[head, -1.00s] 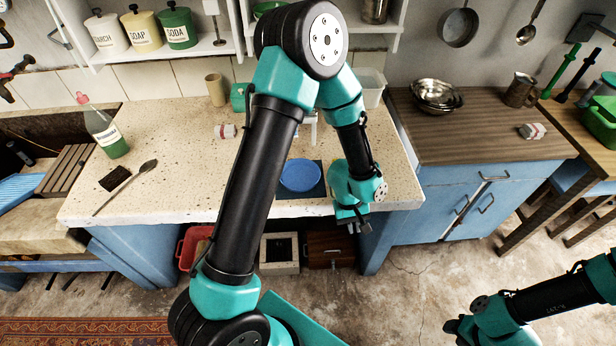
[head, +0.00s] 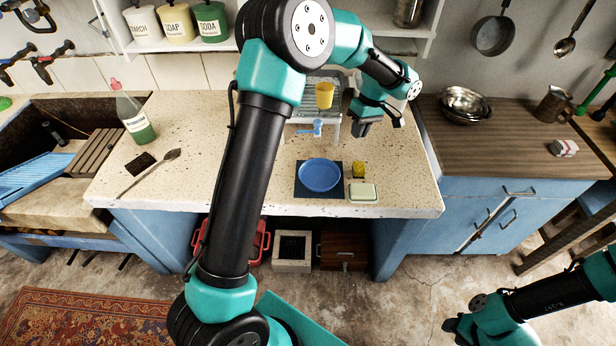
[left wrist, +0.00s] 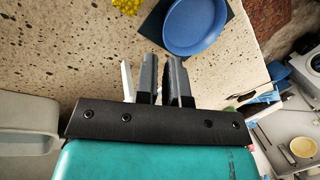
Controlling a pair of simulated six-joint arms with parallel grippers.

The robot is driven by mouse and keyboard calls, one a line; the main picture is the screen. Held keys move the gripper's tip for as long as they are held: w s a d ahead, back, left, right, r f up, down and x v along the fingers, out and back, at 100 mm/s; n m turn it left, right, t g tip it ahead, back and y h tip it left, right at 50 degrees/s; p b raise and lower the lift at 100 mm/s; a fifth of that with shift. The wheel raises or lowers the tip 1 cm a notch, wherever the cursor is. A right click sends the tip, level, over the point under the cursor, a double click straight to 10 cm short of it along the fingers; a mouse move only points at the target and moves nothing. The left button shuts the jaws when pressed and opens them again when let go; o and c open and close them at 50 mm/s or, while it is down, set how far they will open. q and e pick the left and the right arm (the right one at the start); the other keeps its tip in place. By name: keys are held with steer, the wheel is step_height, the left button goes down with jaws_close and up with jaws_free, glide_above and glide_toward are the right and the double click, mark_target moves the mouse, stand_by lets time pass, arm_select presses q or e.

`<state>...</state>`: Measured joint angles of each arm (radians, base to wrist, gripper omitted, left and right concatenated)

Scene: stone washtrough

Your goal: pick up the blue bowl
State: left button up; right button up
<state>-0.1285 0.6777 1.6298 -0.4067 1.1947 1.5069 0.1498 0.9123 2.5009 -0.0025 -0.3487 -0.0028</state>
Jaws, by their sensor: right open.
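The blue bowl (head: 320,175) sits upright on a dark square mat (head: 300,190) near the front of the speckled counter. It also shows at the top of the left wrist view (left wrist: 195,25), cut by the picture edge. My left gripper (head: 364,128) is behind and to the right of the bowl, apart from it. In the left wrist view its fingers (left wrist: 164,72) stand a small gap apart with nothing seen between them. My right gripper (head: 456,328) is low at the right, in front of the cabinets, far from the bowl, open and empty.
A yellow sponge (head: 358,170) and a pale green soap dish (head: 363,191) lie right of the bowl. A rack (head: 327,83) with a yellow cup (head: 324,95) stands behind. The counter left of the mat is mostly bare.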

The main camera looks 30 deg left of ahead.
arm_select(q)
steer(key=shift+w+a+r+n+y, duration=0.15)
steer(key=shift+a+r, duration=0.4)
steer(key=shift+a, duration=0.1)
steer(key=shift+w+a+r+n+y, duration=0.15)
steer(key=shift+a+r, duration=0.4)
steer(key=shift+a, duration=0.05)
steer(key=shift+f, duration=0.1)
glide_toward(319, 176)
steer(key=w+d, duration=0.1)
steer(key=w+f, duration=0.1)
steer(key=w+d+f, duration=0.1)
steer(key=w, duration=0.1)
steer(key=shift+w+d+f, duration=0.1)
steer(key=shift+d+f, duration=0.1)
steer(key=shift+d, duration=0.1)
steer(key=shift+x, duration=2.6)
steer(key=shift+a, duration=0.15)
